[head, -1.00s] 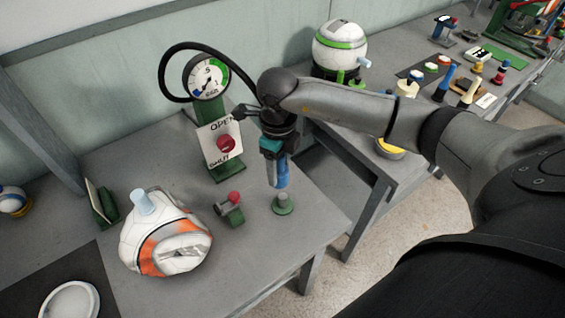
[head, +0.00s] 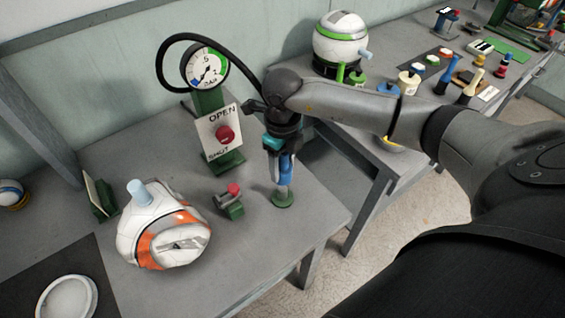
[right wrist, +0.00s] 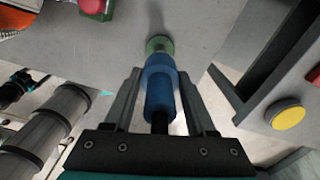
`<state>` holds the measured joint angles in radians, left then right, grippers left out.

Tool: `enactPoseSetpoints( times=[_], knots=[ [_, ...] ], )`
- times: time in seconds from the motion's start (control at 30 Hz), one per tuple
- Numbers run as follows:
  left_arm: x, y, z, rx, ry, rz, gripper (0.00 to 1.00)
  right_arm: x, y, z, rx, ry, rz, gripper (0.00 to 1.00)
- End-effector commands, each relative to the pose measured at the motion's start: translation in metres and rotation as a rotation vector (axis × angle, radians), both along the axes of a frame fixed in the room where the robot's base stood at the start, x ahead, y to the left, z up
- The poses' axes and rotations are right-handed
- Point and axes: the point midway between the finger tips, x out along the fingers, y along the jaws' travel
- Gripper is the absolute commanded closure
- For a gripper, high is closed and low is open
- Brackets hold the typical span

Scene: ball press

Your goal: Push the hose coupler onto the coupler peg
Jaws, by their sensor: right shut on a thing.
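The hose coupler (head: 287,168) is a blue cylinder held between the fingers of my right gripper (head: 283,178). The coupler also shows in the right wrist view (right wrist: 160,92), pointing away from the palm. The coupler peg (head: 283,198) has a round green base and stands near the table's front right edge. In the right wrist view the green base (right wrist: 159,43) lies straight beyond the coupler's far end. The coupler is right over the peg and nearly in line with it. I cannot tell whether the peg's tip is inside it. My left gripper is not in view.
A gauge stand with a red-knobbed OPEN/SHUT plate (head: 222,133) and a black hose (head: 178,42) stands behind. A small green block with a red knob (head: 230,203) is left of the peg. A white and orange ball (head: 135,235) sits farther left.

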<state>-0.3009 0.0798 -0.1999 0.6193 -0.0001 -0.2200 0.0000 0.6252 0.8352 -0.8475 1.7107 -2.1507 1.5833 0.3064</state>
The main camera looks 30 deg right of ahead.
Motion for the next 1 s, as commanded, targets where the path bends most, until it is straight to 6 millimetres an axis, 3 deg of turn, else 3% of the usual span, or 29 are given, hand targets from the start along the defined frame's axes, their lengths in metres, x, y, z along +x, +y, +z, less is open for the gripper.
enactPoseSetpoints(
  times=[0.2,0.4,1.0],
  knots=[
    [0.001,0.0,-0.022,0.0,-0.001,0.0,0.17,0.0,0.0,-0.026,0.0,0.0,0.0,1.0],
    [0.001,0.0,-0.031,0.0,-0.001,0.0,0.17,0.0,0.0,-0.038,0.0,0.0,0.001,1.0],
    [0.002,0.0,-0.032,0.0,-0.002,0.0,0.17,0.0,0.0,-0.038,0.0,-0.001,0.001,1.0]
  ],
)
